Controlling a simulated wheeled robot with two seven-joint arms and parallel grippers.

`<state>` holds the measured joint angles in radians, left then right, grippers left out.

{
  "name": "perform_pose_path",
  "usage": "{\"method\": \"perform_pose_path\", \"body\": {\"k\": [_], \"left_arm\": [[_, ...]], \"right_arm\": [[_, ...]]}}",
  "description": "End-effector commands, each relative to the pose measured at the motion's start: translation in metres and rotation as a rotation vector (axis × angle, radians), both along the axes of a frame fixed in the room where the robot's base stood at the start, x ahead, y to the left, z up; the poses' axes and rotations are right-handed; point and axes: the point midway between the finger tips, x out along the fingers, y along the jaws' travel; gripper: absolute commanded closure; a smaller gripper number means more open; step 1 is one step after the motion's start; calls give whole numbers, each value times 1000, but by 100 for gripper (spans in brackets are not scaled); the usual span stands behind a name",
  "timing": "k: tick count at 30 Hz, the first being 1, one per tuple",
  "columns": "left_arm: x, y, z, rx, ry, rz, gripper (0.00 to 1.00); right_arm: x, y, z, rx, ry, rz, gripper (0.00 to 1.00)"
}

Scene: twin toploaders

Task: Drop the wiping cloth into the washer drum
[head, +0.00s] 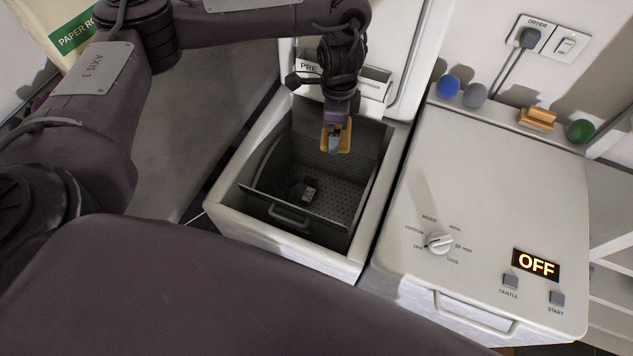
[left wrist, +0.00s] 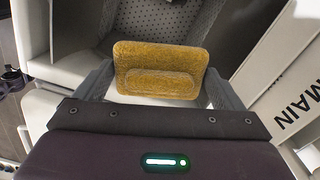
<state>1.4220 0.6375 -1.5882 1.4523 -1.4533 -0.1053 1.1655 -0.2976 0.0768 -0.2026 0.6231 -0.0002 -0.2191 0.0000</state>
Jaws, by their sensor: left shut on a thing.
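The wiping cloth (left wrist: 160,68) is yellow and folded. My left gripper (left wrist: 160,88) is shut on it, with a finger at each side. In the head view the left gripper (head: 337,138) points down with the cloth (head: 343,138) at its tip, over the back part of the open washer. The washer drum (head: 340,190) is a dark perforated tub, open at the top, with a flap (head: 285,208) and handle at its front. A small pale-marked item lies inside the drum. The cloth appears above the drum floor, not touching it. My right gripper is not in view.
The washer's raised lid (head: 400,50) stands behind it. The dryer (head: 480,180) stands at the right with a dial and an OFF display. Blue, grey and green balls (head: 580,131) and a wooden brush (head: 537,118) lie along its back edge.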

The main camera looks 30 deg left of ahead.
Motion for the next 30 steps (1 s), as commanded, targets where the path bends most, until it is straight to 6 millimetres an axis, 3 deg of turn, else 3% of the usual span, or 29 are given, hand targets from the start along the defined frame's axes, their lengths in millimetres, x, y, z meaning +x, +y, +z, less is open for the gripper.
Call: {"method": "perform_pose_path", "body": {"k": [6,12,22,30], "left_arm": [[-8,24,-52,-4,10,-368,28],[-20,43,-84,-5,6,-602,28],[-25,54,-104,0,-1,-716,28],[-25,53,-132,-1,0,-715,28]], "right_arm": [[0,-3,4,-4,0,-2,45],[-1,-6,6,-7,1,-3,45],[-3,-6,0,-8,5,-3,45],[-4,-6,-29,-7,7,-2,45]]}}
